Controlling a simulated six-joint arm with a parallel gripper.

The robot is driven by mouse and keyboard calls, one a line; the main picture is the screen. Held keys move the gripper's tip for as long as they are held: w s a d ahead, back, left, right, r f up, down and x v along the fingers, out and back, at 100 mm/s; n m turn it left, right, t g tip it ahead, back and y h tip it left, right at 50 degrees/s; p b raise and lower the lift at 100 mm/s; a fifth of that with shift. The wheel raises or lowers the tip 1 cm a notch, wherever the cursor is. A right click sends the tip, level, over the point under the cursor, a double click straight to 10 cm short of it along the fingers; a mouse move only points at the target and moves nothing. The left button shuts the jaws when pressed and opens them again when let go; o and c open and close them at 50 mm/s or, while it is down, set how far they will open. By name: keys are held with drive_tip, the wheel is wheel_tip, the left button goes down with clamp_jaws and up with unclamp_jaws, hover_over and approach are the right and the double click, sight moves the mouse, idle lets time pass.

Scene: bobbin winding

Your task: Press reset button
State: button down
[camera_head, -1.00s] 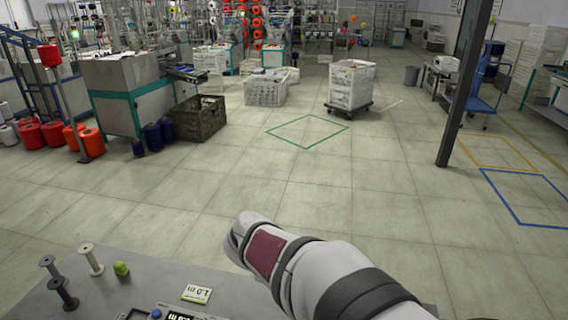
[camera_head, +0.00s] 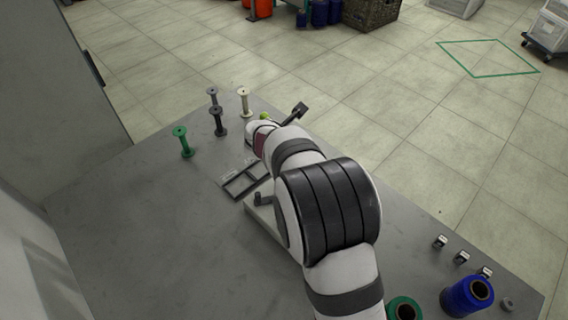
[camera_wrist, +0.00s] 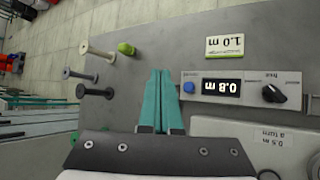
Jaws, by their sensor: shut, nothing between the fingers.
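A blue round button (camera_wrist: 189,87) sits at the left end of a counter panel, beside a display (camera_wrist: 222,87) that reads 0.8 m. A black knob (camera_wrist: 272,93) is at the panel's right end. My gripper (camera_wrist: 159,72) has teal fingers that are shut together and empty. In the wrist view the fingers lie just left of the blue button, apart from it in the picture; their height over the bench is hard to judge. In the head view my arm hides the fingers and the button.
A card reading 1.0 m (camera_wrist: 225,46) lies above the panel. A lime-green object (camera_wrist: 126,48), a cream spool (camera_wrist: 97,51) and two dark spools stand left. A green spool (camera_head: 184,141) and blue thread cone (camera_head: 467,296) stand on the bench (camera_head: 140,225).

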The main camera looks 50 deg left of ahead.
drive_tip(key=shift+f, duration=0.1)
drive_tip(key=shift+f, duration=4.3)
drive_tip(key=shift+f, duration=0.1)
drive_tip(key=shift+f, duration=0.3)
drive_tip(key=shift+f, duration=0.5)
drive_tip(key=shift+r, duration=0.9)
drive_tip(key=shift+r, duration=0.1)
drive_tip(key=shift+r, duration=2.45)
